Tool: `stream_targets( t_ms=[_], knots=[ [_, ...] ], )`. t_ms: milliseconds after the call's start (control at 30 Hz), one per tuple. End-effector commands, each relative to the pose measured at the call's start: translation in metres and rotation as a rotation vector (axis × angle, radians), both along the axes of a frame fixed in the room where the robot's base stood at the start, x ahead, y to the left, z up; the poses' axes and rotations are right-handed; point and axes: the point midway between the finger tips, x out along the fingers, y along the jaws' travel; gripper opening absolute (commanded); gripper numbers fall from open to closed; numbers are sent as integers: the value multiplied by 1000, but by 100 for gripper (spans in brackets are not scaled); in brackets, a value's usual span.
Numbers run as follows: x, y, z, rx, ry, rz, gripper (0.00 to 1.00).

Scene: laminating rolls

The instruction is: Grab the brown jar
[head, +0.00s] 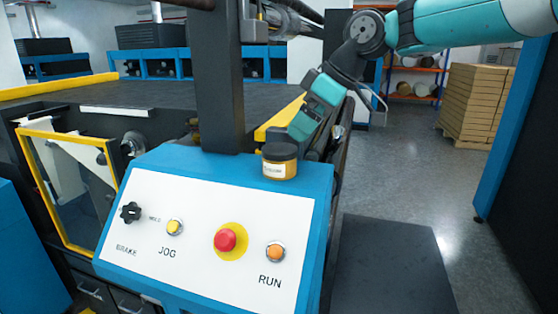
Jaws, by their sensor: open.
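The brown jar (279,167) stands upright on the top back edge of the blue control console (215,172). It has a dark lid, an amber-brown body and a pale label. My gripper (301,130) reaches down from the upper right and is open. Its teal end is just above and behind the jar, slightly to the right in the picture. Whether it touches the jar is hard to tell from this angle. Nothing is seen between the jaws.
The console's sloped white panel has a black knob (130,212), a yellow button (174,227), a red button (225,240) and an orange button (275,252). A dark post (219,90) rises left of the jar. Stacked boxes (478,103) stand back right; floor is clear there.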

Motion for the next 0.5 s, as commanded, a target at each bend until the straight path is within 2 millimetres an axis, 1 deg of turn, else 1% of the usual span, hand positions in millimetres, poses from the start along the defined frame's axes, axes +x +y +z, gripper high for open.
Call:
stream_targets(
  t_ms=[33, 100, 200, 367, 500],
  knots=[
    [1, 6, -8, 0, 6, 2, 100],
    [4, 12, -18, -1, 4, 2, 100],
    [7, 19, -28, 0, 3, 2, 100],
    [9, 24, -36, 1, 2, 0, 100],
    [12, 35, -48, 0, 6, 1, 100]
  ],
)
